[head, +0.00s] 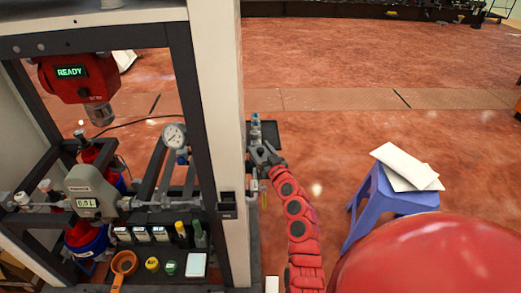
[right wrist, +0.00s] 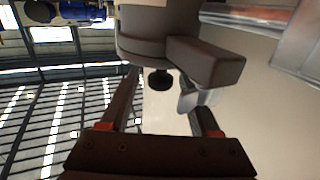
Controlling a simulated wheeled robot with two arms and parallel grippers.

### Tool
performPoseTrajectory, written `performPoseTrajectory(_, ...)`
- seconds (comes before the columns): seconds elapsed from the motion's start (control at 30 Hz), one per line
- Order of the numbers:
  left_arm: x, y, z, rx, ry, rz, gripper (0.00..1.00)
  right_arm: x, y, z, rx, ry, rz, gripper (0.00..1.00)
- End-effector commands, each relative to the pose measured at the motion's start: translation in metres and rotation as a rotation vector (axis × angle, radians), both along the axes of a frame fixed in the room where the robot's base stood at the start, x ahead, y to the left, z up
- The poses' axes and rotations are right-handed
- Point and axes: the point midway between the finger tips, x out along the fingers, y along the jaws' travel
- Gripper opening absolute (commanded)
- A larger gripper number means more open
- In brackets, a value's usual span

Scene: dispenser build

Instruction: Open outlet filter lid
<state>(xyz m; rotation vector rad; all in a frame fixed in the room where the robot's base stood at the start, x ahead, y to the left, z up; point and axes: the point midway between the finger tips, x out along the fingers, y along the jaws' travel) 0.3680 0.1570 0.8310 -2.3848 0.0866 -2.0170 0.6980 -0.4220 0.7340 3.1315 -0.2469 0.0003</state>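The outlet filter seems to be the small upright fitting with a blue top (head: 255,122) on the right side of the white post; its lid cannot be made out clearly. My right gripper (head: 265,155) is just below and beside this fitting in the head view. In the right wrist view my right gripper (right wrist: 160,82) has its two fingers apart. A dark round housing with a block-like lever (right wrist: 207,62) is just ahead of the fingertips. A small black knob (right wrist: 160,79) shows between the fingertips, with gaps on both sides. My left gripper is not in view.
The dispenser rack (head: 183,85) with its white post (head: 222,120) stands left of my right arm. A blue stool (head: 385,200) with white sheets (head: 408,165) on it stands to the right. The red floor beyond the rack is mostly clear.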

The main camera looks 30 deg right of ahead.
Motion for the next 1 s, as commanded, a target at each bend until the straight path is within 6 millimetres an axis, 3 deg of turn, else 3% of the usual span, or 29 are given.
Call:
performPoseTrajectory(0.07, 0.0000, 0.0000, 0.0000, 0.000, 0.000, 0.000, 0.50, -0.0001, -0.0001, 0.0000, 0.000, 0.000, 0.000, 0.49)
performPoseTrajectory(0.33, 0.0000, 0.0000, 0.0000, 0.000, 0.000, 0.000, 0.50, -0.0002, -0.0001, -0.0001, 0.000, 0.000, 0.000, 0.00)
performPoseTrajectory(1.0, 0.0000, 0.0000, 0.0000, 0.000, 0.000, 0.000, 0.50, -0.0003, -0.0001, -0.0003, 0.001, 0.001, 0.000, 0.00)
